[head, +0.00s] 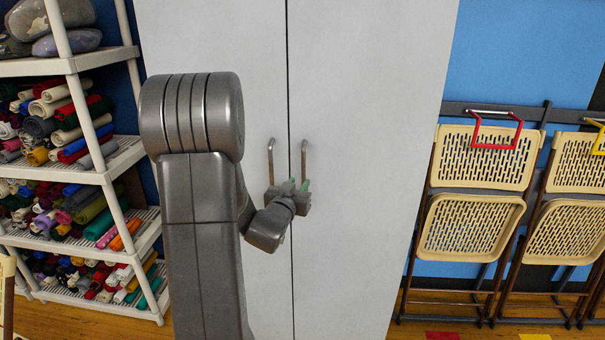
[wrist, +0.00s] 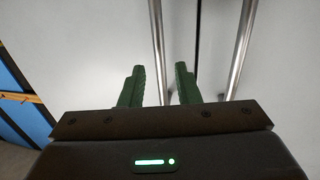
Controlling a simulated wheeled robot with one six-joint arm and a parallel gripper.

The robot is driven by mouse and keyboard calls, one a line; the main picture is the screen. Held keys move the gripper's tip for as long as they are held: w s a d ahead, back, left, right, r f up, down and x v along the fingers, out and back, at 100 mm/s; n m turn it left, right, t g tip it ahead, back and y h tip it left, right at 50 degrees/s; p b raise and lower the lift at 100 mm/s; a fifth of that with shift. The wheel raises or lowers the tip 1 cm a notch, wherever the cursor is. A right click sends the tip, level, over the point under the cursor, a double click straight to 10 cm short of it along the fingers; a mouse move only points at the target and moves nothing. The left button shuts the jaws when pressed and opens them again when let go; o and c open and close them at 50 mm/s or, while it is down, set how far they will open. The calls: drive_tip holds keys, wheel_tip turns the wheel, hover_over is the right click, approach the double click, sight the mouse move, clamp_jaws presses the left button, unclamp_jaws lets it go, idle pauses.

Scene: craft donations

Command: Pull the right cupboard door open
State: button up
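The tall light-grey cupboard has a left door (head: 215,40) and a right door (head: 370,130), both apparently shut with a thin dark seam between them. The right door's upright metal bar handle (head: 304,158) stands beside the left door's handle (head: 271,158). The other bar (wrist: 240,45) lies outside the fingers. Contact with the bar cannot be told.
A white shelf rack (head: 85,177) full of fabric rolls stands left of the cupboard. Folded beige chairs (head: 471,228) hang or lean along the blue wall on the right. Some wooden floor shows between the cupboard and chairs.

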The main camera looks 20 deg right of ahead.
sight(303, 177)
drive_tip(key=p+x, duration=0.1)
drive_tip(key=x, duration=0.4)
drive_tip(key=shift+w+d, duration=0.2)
drive_tip(key=shift+w, duration=0.05)
clamp_jaws()
